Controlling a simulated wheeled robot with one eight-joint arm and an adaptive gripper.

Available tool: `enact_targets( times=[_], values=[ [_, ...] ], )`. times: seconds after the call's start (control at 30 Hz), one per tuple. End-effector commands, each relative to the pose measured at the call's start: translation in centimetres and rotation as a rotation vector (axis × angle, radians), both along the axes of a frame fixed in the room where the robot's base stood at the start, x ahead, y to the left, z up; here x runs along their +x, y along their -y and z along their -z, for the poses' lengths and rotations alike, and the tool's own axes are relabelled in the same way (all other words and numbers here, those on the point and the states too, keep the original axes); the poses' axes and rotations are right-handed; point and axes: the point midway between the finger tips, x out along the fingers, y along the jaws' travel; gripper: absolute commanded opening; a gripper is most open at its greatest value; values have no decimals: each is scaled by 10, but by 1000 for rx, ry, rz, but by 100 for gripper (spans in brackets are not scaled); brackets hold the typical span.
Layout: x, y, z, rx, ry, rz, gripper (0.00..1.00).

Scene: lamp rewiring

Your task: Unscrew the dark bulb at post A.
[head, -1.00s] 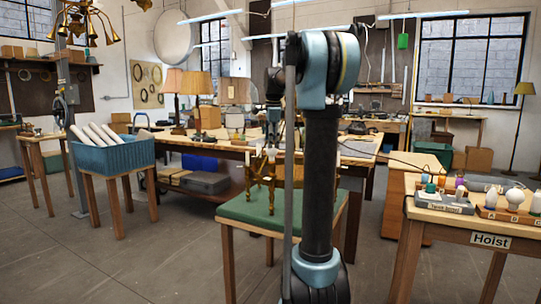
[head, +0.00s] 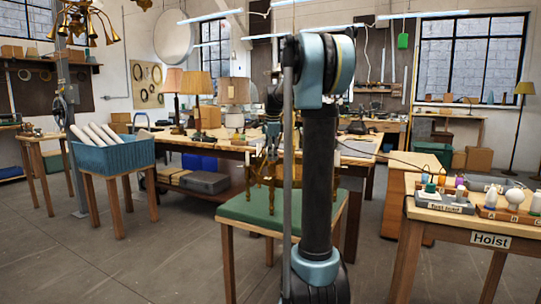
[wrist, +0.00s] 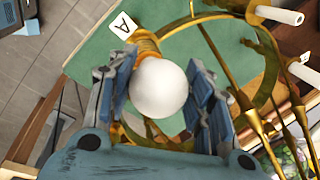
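A round white bulb (wrist: 158,88) sits in a brass socket (wrist: 148,44) next to a white tag marked A (wrist: 123,25) in the wrist view. It looks unlit. The socket belongs to a brass chandelier frame (wrist: 270,98), which stands on a green-topped stand (head: 240,212) in the head view. My gripper (wrist: 160,85) has its two fingers on either side of the bulb, with narrow gaps seeming to show beside the glass. In the head view my gripper (head: 271,132) is over the brass frame, partly hidden by my arm; the bulb cannot be made out there.
White candle-like sleeves (wrist: 280,15) stand on other arms of the frame, to the right. The Hoist table (head: 440,218) at the right holds a tray of bulbs (head: 508,213). A long workbench (head: 225,150) stands behind. The floor at left front is clear.

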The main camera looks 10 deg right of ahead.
Motion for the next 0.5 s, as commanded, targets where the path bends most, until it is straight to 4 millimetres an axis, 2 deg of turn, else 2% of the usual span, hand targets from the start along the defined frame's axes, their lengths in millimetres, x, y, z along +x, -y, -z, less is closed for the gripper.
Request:
enact_targets(
  times=[0.03,0.07,0.17,0.2,0.27,0.5],
  values=[
    [0,0,0,0,1,0,26],
    [0,0,0,0,1,0,20],
    [1,0,0,0,2,0,19],
    [1,0,0,0,2,0,36],
    [1,0,0,0,3,0,22],
    [2,0,-1,0,4,-15,21]
  ],
)
